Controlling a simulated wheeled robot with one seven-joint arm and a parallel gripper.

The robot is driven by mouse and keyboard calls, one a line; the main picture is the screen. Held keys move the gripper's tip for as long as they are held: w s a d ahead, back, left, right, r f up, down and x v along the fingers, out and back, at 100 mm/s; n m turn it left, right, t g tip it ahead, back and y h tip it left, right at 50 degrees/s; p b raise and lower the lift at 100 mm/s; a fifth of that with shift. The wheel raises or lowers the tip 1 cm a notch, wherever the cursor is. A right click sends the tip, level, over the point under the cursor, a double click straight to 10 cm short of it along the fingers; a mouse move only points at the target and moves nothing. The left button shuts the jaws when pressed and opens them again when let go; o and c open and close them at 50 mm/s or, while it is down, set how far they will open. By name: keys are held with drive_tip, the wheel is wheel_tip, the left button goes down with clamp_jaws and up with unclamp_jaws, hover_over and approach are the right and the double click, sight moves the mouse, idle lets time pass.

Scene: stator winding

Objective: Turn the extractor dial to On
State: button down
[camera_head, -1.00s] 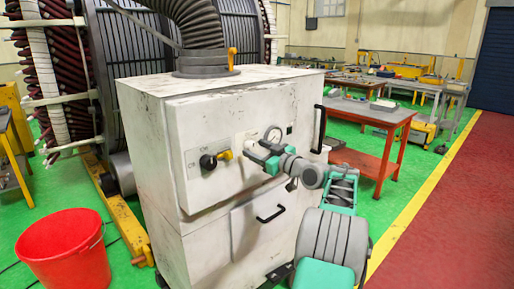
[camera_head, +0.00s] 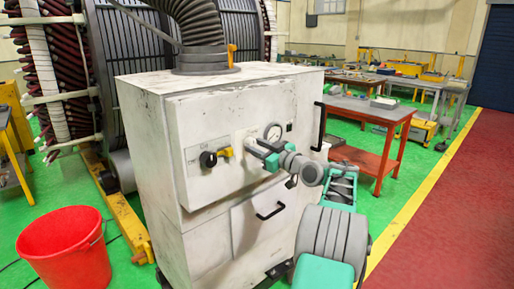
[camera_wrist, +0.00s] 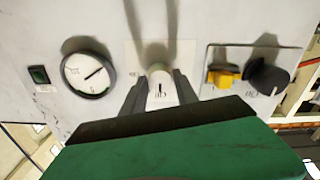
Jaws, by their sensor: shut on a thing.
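The extractor dial (camera_wrist: 160,88) is a small white knob with a dark pointer line on a pale plate on the machine's front panel. In the wrist view the line stands nearly upright in the picture; the lettering by it is too small to read surely. My gripper (camera_wrist: 158,92) has one dark finger on each side of the dial and is shut on it. In the head view my gripper (camera_head: 254,150) reaches the panel from the right, and its fingers mostly hide the dial.
A black handle (camera_head: 270,212) sits below. A red bucket (camera_head: 65,248) stands left; a red table (camera_head: 385,115) stands right.

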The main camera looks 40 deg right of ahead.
drive_tip(key=shift+m, duration=0.3)
drive_tip(key=m, duration=0.4)
drive_tip(key=m+p, duration=0.1)
drive_tip(key=m, duration=0.1)
drive_tip(key=m+p, duration=0.1)
drive_tip(key=m, duration=0.1)
drive_tip(key=shift+r+m, duration=0.2)
drive_tip(key=shift+m, duration=0.2)
drive_tip(key=m+p, duration=0.2)
drive_tip(key=m, duration=0.2)
drive_tip(key=shift+m+p, duration=0.3)
drive_tip(key=shift+p, duration=0.1)
drive_tip(key=shift+m+p, duration=1.2)
drive_tip(key=shift+m, duration=0.7)
drive_tip(key=shift+f, duration=0.1)
drive_tip(key=c, duration=0.9)
unclamp_jaws()
drive_tip(key=shift+c, duration=0.2)
drive_tip(key=shift+s+f, duration=0.1)
